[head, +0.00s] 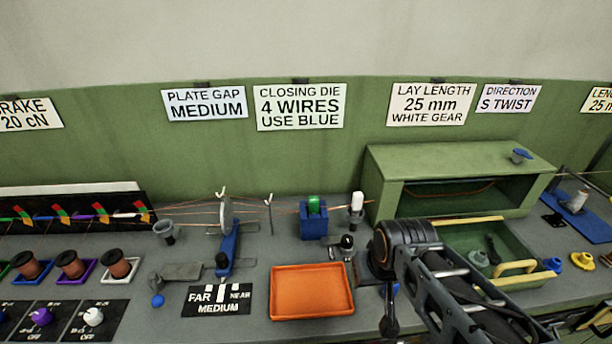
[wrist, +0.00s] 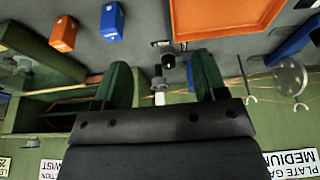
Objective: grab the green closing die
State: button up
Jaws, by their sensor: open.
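The green closing die (head: 313,203) sits in the top of a blue holder block (head: 313,226) on the bench in the head view, behind the orange tray. A copper wire line runs at its height. My gripper (wrist: 163,80) is open and empty in the wrist view, with its two dark fingers spread apart. The wrist picture is upside down. There the die cannot be made out; a bit of blue beside the right finger may be its holder. In the head view my arm stands to the right of the holder, and the fingertips cannot be made out.
An orange tray (head: 311,292) lies in front of the holder. A disc with a blue lever (head: 229,248) stands to its left, a white-topped post (head: 357,202) to its right. A green housing (head: 460,165) is further right. A sign (head: 300,107) reads "4 wires use blue".

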aim_at(314, 203)
jog(key=z, duration=0.05)
jog(key=k, duration=0.5)
jog(key=z, duration=1.55)
jog(key=k, duration=0.95)
jog(key=u, duration=1.6)
jog(key=i, duration=1)
